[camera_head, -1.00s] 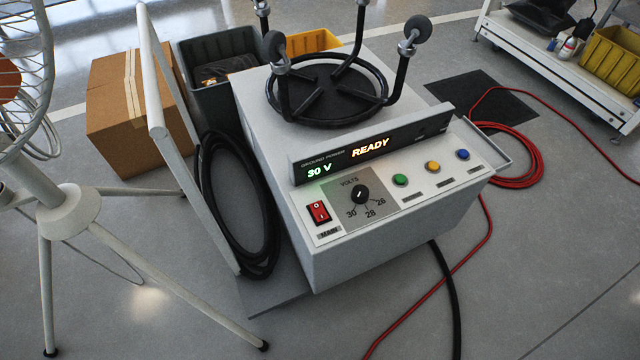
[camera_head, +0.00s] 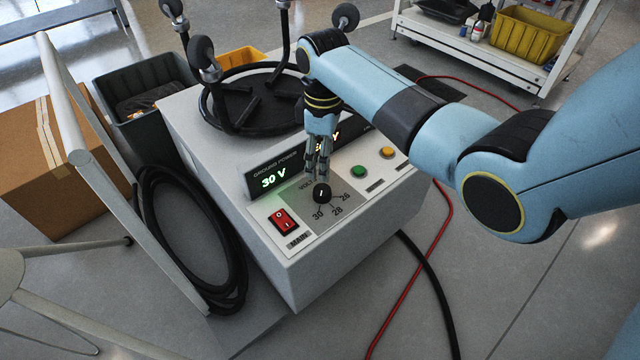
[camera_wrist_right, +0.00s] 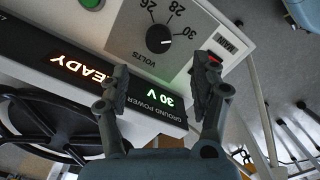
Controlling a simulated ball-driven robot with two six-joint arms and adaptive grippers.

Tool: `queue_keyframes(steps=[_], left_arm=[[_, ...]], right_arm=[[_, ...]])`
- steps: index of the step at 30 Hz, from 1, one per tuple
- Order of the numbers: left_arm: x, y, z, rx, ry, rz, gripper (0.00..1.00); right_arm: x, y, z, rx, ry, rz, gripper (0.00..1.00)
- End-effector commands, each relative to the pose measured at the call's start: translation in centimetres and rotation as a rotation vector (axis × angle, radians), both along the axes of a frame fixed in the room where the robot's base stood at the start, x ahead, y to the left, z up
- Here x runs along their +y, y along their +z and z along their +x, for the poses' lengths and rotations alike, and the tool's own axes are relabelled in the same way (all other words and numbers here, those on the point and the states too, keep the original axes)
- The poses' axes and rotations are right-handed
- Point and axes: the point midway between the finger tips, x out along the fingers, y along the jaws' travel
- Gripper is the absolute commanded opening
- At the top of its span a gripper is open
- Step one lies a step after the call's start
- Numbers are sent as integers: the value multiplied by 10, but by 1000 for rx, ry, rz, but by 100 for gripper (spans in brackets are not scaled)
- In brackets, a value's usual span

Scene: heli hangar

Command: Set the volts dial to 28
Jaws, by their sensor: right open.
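The black volts dial (camera_head: 322,193) sits on the sloped front panel of the white ground power unit (camera_head: 290,262), above the marks 30, 28 and 26. It also shows in the right wrist view (camera_wrist_right: 159,39), with its white pointer line towards 30. The green display (camera_head: 273,179) reads 30 V. My right gripper (camera_head: 318,178) is just above and behind the dial in the head view. In the right wrist view (camera_wrist_right: 162,88) its fingers are apart with nothing between them, and the dial lies beyond the tips. My left gripper is out of view.
A red MAIN switch (camera_head: 283,221) is left of the dial. Green (camera_head: 358,172) and amber (camera_head: 387,153) buttons are to its right. My right arm covers part of the READY display. A black cable coil (camera_head: 190,240) hangs at the unit's left side.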

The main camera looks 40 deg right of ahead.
Motion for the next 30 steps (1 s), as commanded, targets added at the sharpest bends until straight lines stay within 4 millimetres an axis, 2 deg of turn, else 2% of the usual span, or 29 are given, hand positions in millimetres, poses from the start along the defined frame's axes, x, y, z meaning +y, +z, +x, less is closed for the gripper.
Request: queue_keyframes(steps=[2, 6, 12, 18, 30], left_arm=[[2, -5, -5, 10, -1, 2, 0], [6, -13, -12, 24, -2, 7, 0], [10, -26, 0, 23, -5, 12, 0], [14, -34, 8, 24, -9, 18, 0], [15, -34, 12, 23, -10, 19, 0]], right_arm=[[0, -2, 4, 0, 9, 1, 64], [0, -25, 3, 3, 9, 1, 64], [0, -68, 2, 3, 7, 1, 64], [0, -95, 3, 2, 7, 1, 64], [0, -101, 4, -2, 7, 1, 64]])
